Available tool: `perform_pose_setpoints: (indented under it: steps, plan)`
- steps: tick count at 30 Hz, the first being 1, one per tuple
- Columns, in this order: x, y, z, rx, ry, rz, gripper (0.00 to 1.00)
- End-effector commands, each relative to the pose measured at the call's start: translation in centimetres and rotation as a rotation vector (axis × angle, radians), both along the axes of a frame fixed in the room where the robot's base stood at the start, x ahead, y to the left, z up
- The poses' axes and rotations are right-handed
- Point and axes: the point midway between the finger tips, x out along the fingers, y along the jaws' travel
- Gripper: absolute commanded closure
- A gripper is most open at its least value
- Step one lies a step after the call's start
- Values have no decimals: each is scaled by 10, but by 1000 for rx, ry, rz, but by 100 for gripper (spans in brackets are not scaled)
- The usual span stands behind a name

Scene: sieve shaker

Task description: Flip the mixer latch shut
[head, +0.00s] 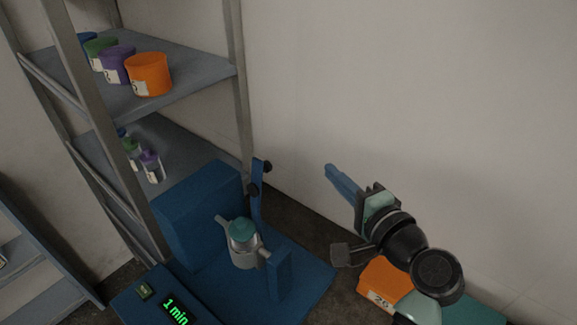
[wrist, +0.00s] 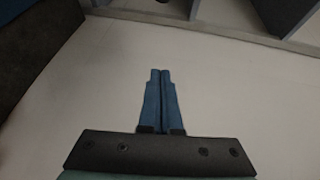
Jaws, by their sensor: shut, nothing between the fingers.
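The mixer (head: 206,215) is a blue machine with a block-like body and a flat base. A grey vessel with a teal lid (head: 243,232) sits in it, between the body and a short blue post (head: 279,275). The latch (head: 257,192) is a blue bar with dark knobs, standing nearly upright behind the vessel, so it is raised. My gripper (head: 329,170) is to the right of the latch and apart from it, with its blue fingers pointing up and left. In the wrist view the fingers (wrist: 160,75) are together with nothing between them. The latch cannot be made out there.
A control box (head: 133,301) with a green button and a "1 min" display is in front. A grey shelf rack (head: 205,76) with coloured tubs and small bottles stands at left. An orange box (head: 377,275) lies below my arm. The pale wall is behind.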

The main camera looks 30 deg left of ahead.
Motion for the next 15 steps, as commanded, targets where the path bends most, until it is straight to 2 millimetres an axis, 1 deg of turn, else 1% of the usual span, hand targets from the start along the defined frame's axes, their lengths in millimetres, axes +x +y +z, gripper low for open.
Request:
perform_pose_setpoints:
  steps: [1,4,7,15]
  plan:
    - [-6,6,-13,55,65,40,100]
    - [-14,11,-24,125,137,89,100]
    - [-17,13,-26,151,162,105,100]
    - [-17,13,-26,150,160,105,100]
